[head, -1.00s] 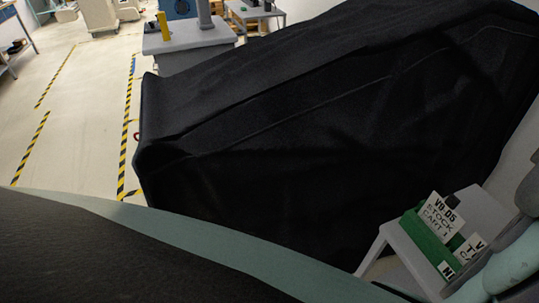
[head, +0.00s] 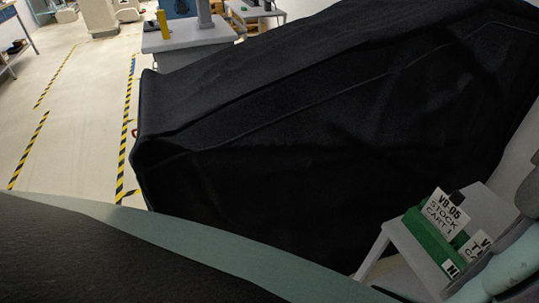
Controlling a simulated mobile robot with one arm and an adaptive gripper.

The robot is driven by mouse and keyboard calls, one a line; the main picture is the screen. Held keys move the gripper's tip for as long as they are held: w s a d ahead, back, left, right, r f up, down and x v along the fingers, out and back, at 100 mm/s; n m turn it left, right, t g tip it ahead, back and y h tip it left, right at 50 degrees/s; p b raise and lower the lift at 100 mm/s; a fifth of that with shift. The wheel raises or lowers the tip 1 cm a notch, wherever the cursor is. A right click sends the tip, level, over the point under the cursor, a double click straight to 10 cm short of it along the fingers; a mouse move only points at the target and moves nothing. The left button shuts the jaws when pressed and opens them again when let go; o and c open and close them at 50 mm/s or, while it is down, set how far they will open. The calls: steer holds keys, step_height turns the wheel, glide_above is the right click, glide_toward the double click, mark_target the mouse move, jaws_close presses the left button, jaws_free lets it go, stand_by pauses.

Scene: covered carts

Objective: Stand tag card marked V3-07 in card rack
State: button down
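The green card rack (head: 428,236) stands on a small light-grey table at the lower right of the head view. A white tag card (head: 444,214) stands tilted in it and reads V9-05 STOCK CART 1. A second white card (head: 474,247) stands to its right, with only part of its text showing. A smaller dark-and-white label (head: 452,268) sits at the front of the rack. No card marked V3-07 can be read. My gripper is not in view; parts of my arm cover the right edge and lower left.
A cart under a black cover (head: 330,150) fills the middle, close to the small table (head: 480,207). Open floor (head: 75,130) with yellow-black tape lies at the left. A grey workbench (head: 185,38) stands behind the cart.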

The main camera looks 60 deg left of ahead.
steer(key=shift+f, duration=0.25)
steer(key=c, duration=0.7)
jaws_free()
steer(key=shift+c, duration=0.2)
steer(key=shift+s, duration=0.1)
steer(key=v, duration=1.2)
